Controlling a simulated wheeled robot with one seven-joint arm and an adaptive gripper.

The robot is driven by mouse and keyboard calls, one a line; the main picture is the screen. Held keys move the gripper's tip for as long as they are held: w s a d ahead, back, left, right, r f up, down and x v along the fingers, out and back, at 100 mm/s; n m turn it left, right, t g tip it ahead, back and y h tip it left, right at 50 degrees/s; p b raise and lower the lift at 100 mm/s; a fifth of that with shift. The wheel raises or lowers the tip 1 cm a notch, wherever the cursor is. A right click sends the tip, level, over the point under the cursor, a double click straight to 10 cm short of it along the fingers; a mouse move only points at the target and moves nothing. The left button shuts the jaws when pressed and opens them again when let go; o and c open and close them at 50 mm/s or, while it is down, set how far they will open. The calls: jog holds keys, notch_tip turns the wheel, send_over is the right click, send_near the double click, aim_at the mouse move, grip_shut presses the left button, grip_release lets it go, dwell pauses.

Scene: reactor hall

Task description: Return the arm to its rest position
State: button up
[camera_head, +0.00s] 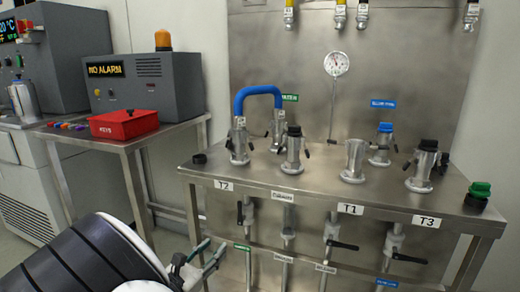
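My arm reaches in from the lower left, in front of the steel bench (330,203). My gripper (218,246) is at its end, below and left of the bench's front edge. Its two slim fingers stand apart with a gap between them, and I see nothing held there. The gripper's base is partly hidden by the white and dark arm links.
The bench carries several metal ports; a blue hose (257,90) loops between two of them. Valves (340,244) hang below. At left, a side table (127,141) holds a red box (124,124) and a grey alarm unit (146,86) with an orange lamp.

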jog(key=s+d+r+m+g+h, duration=0.15)
jog(key=d+r+m+g, duration=0.3)
jog(key=d, duration=0.45)
jog(key=s+d+r+m+g+h, duration=0.1)
jog(key=d+r+m+g+h, duration=0.2)
jog(key=d+r+m, duration=0.45)
jog(key=s+d+r+m+g+y, duration=0.1)
jog(key=s+d+r+m+g, duration=0.2)
jog(key=d, duration=0.4)
jog(key=s+d+r+m+g+y, duration=0.1)
jog(key=s+d+g, duration=0.2)
jog(key=s+d, duration=0.25)
jog(key=s+d+r+m+g+y, duration=0.2)
jog(key=s+d+m, duration=0.2)
jog(key=s, duration=0.3)
jog(key=s+d+r+m+g+y, duration=0.1)
jog(key=s+d+m+y, duration=0.15)
jog(key=s, duration=0.55)
jog(key=s+a+m+y, duration=0.3)
jog(key=s+m+y, duration=0.35)
jog(key=s, duration=0.75)
notch_tip(320, 180, up, 28)
jog(key=t+p, duration=0.5)
jog(key=p, duration=2.1)
jog(key=shift+s+f+m+h+p, duration=0.2)
jog(key=shift+s+m+h+p, duration=0.15)
jog(key=shift+m, duration=0.05)
